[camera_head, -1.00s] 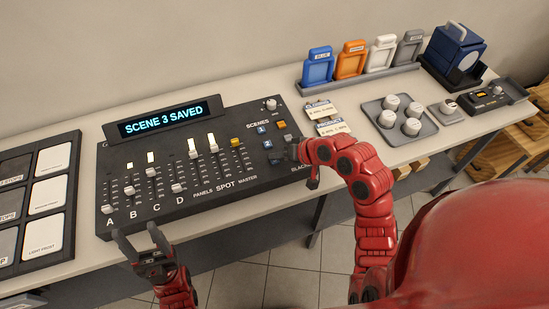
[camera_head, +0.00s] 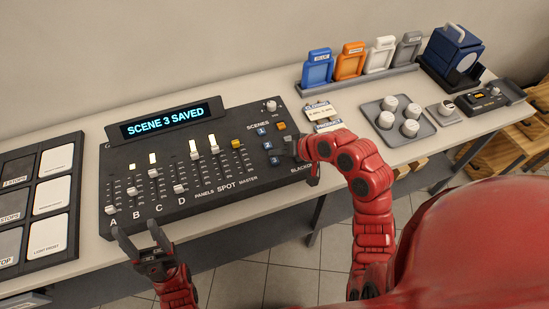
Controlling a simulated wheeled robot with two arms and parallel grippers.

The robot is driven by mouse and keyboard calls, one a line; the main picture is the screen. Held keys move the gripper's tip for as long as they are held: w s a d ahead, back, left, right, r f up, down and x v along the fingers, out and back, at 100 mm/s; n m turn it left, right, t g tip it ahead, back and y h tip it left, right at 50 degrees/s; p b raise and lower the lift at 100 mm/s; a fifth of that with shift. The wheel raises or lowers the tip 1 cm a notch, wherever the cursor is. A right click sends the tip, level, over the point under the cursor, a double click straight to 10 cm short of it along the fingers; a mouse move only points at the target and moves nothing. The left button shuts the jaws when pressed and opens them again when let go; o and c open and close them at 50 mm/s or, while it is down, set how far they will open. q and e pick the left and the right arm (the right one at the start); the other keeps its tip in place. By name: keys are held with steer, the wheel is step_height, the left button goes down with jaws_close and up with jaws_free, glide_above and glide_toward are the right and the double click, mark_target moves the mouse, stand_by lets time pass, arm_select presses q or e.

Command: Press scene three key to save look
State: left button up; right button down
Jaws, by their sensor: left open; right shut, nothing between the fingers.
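The black lighting console (camera_head: 210,204) stands on the long table, and its screen (camera_head: 165,119) reads "SCENE 3 SAVED". Its scene keys are at the right under the "SCENES" label, with blue number tags; the tag for key 3 (camera_head: 275,161) shows left of my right gripper. My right gripper (camera_head: 293,150) is shut and empty over the scene keys and hides some of them. I cannot tell whether it touches a key. My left gripper (camera_head: 136,240) is open and empty in front of the console's near left edge.
Left of the console lies a black tray (camera_head: 38,205) of filter cards. To the right are small labelled cards (camera_head: 321,112), a grey tray (camera_head: 399,122) with white round pieces, a rack (camera_head: 358,76) of coloured frames and a blue lamp (camera_head: 452,57).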

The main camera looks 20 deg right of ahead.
mark_target(277, 162)
step_height(277, 162, up, 4)
steer(key=p, duration=0.2)
steer(key=shift+r+p, duration=0.15)
steer(key=shift+p, duration=0.15)
stand_by(0.5)
